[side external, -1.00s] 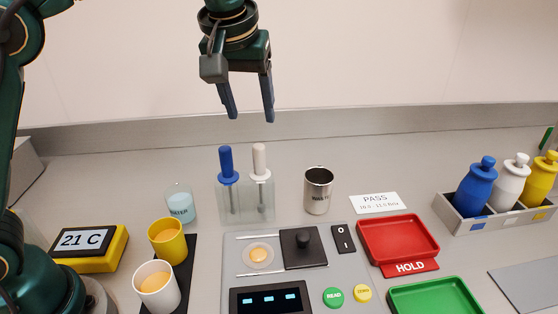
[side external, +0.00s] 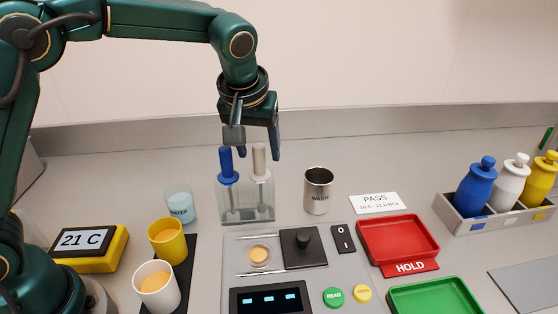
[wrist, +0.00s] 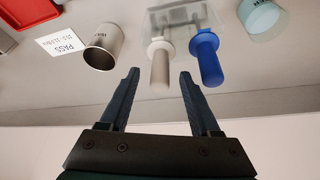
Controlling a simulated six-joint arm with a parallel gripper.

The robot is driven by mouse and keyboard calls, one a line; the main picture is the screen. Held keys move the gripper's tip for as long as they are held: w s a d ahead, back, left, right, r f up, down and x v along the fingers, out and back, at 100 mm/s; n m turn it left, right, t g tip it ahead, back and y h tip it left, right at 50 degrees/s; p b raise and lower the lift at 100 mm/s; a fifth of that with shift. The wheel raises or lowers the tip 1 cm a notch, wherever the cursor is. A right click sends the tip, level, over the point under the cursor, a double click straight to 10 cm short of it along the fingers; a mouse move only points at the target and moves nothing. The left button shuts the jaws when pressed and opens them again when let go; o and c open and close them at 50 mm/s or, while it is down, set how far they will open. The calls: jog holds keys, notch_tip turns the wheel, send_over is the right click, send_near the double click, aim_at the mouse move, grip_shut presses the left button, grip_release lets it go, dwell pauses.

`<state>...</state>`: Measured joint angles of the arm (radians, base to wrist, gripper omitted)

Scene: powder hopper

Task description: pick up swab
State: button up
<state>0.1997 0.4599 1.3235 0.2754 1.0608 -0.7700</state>
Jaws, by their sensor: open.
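Two upright sticks stand in a clear holder (side external: 246,205): one with a blue handle (side external: 227,163) and one with a pale beige handle (side external: 259,160). I cannot tell from their look which is the swab. My gripper (side external: 255,150) is open and points down at the height of the handle tops. In the wrist view the beige handle (wrist: 160,66) lies between the lines of my two fingers (wrist: 160,78), and the blue handle (wrist: 208,62) is just outside the right finger. No contact is clear.
A steel waste cup (side external: 318,190) stands right of the holder and a water glass (side external: 180,204) left of it. In front is a device panel (side external: 290,270). Yellow (side external: 167,240) and white cups (side external: 157,288) are at front left, red (side external: 398,238) and green trays (side external: 435,298) at right.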

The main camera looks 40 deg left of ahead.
jog(key=shift+x, duration=1)
grip_shut()
jog(key=shift+r, duration=0.1)
jog(key=shift+r, duration=5.4)
jog(key=s+d, duration=0.4)
jog(key=s, duration=0.4)
jog(key=s+d+r, duration=0.1)
jog(key=s+d, duration=0.3)
jog(key=s, duration=0.4)
jog(key=shift+d, duration=0.1)
